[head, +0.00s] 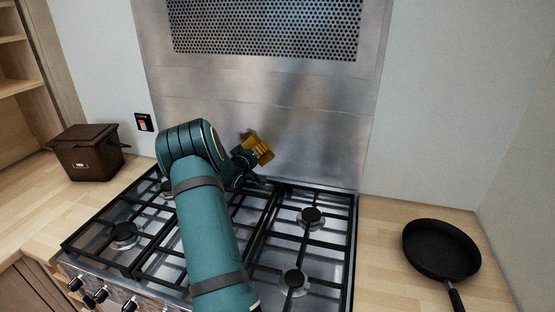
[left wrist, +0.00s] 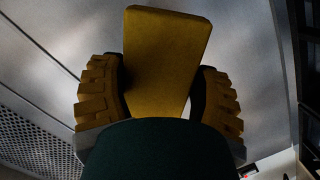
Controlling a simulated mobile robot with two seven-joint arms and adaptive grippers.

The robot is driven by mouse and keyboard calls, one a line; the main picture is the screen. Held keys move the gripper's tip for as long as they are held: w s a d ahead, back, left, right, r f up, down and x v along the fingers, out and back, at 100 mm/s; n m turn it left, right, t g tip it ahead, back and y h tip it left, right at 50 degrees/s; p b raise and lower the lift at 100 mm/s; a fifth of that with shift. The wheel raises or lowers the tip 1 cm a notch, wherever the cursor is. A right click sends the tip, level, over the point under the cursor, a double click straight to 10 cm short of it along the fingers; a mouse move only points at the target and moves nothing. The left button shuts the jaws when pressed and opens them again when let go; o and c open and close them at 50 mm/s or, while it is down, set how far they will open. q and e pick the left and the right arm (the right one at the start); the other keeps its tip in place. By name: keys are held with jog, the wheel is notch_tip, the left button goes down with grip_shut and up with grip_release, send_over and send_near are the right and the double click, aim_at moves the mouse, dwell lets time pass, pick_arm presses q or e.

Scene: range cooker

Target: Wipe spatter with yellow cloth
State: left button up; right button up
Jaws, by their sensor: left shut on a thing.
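My left gripper (head: 250,154) is at the steel splashback (head: 322,135) behind the cooker, above the back of the hob. It is shut on the yellow cloth (head: 261,146). In the left wrist view the cloth (left wrist: 166,50) stands out as a flat, stiff-looking yellow piece between the two ribbed yellow fingers of the gripper (left wrist: 162,95). The cloth is close to the splashback; I cannot tell whether it touches. A small dark patch shows beside the cloth in the head view; I cannot tell if it is spatter. My right gripper is not in view.
The hob's black grates (head: 318,238) lie below my left arm, which hides part of them. A black frying pan (head: 440,248) rests on the right counter. A brown lidded box (head: 88,154) stands on the left counter. A perforated panel (head: 265,28) is above the splashback.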

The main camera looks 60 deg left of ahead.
aim_at(248, 135)
pick_arm(q)
jog(key=a+r, duration=0.1)
jog(key=a, duration=0.5)
jog(key=shift+w+a+y, duration=0.15)
jog(key=shift+w+y, duration=0.15)
dwell(0.3)
jog(key=shift+p+x, duration=0.4)
jog(key=shift+x, duration=0.55)
dwell(0.6)
jog(key=shift+a+r, duration=0.1)
jog(key=shift+r, duration=0.1)
jog(key=s+a+p, duration=0.2)
jog(key=shift+s+r+p, duration=0.1)
jog(key=shift+s+p, duration=0.2)
jog(key=shift+p, duration=0.05)
jog(key=shift+s+a, duration=0.15)
jog(key=shift+s, duration=0.15)
